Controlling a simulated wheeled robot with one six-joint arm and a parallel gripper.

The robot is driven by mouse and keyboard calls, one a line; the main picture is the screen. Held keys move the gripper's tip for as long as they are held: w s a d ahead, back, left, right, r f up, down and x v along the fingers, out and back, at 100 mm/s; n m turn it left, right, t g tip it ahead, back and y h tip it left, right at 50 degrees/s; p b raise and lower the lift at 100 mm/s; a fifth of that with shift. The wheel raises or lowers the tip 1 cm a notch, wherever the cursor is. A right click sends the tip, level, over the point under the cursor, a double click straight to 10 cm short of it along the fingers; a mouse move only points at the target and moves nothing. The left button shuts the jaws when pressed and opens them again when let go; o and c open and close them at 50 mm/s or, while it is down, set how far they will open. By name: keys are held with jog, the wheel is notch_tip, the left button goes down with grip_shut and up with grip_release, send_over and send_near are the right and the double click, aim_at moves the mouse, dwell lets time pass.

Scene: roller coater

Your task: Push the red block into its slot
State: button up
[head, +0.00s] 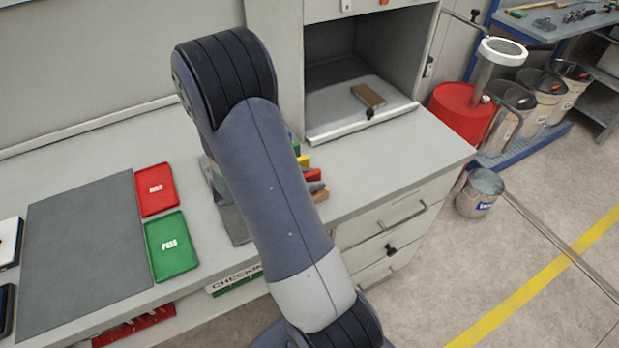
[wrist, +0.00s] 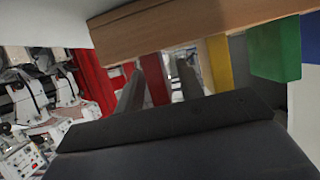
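The red block (wrist: 155,82) shows in the wrist view between the two dark fingers of my gripper (wrist: 158,70). The fingers stand apart, with light gaps between them; I cannot tell whether either touches the block. In the head view the red block (head: 313,174) sticks out at the right of my arm, in a row of coloured blocks. My arm hides most of the holder there and most of my gripper. The slot itself cannot be made out.
A yellow block (wrist: 219,62) and a green block (wrist: 274,50) stand beside the red one; a wooden piece (wrist: 190,28) spans above. A red tray (head: 156,189) and a green tray (head: 171,246) lie left. A brown block (head: 369,96) lies in the open cabinet. The right worktop is clear.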

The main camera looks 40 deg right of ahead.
aim_at(309, 173)
jog(key=shift+r, duration=0.25)
jog(key=b+v, duration=0.1)
jog(key=v, duration=1.1)
jog(key=shift+f, duration=0.15)
jog(key=p+x, duration=0.1)
jog(key=x, duration=1)
jog(key=shift+s+d, duration=0.15)
jog(key=shift+d, duration=0.4)
jog(key=shift+r, duration=1.55)
